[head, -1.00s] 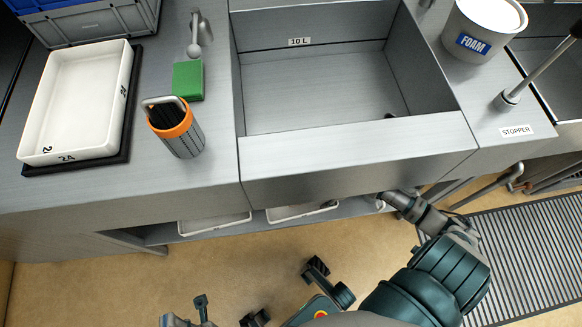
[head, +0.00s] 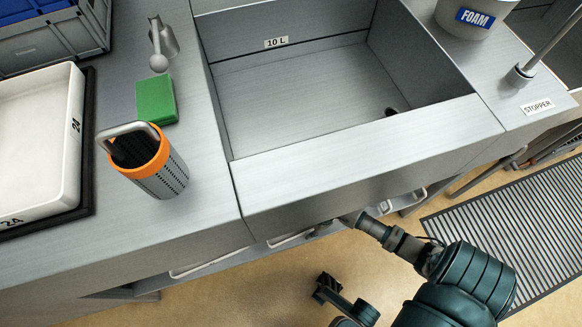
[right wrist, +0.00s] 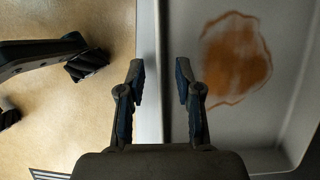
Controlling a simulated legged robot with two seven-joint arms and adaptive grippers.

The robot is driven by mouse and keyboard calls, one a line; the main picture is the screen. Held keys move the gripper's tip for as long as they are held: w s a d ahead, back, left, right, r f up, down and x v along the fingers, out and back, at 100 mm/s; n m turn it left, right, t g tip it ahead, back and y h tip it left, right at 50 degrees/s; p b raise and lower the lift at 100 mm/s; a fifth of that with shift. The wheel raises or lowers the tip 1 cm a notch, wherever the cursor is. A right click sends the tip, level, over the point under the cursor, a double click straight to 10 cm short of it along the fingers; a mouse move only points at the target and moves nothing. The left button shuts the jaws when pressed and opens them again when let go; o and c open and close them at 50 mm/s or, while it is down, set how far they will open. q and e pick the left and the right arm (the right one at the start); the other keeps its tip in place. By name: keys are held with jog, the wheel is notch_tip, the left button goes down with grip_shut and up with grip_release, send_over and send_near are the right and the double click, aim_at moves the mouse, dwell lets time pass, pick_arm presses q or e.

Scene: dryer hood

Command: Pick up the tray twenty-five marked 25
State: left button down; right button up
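A pale tray with a brown-orange stain (right wrist: 236,60) fills the right of the right wrist view; no number is legible on it. My right gripper (right wrist: 159,84) is open, with the tray's near rim running between its two fingers. I cannot tell whether they touch it. In the head view, my right gripper (head: 338,223) reaches under the sink front, mostly hidden, at the right end of a tray rim (head: 290,238) on the low shelf. Another tray rim (head: 210,263) shows left of it.
A white tray marked 24 (head: 35,135) lies on a black mat on the counter. A utensil holder (head: 160,180), green sponge (head: 156,99) and foam bucket (head: 475,18) stand around the sink (head: 290,90). The counter front overhangs the shelf.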

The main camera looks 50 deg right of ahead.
jog(key=shift+x, duration=0.85)
jog(key=shift+r, duration=0.15)
grip_shut()
jog(key=shift+d, duration=0.1)
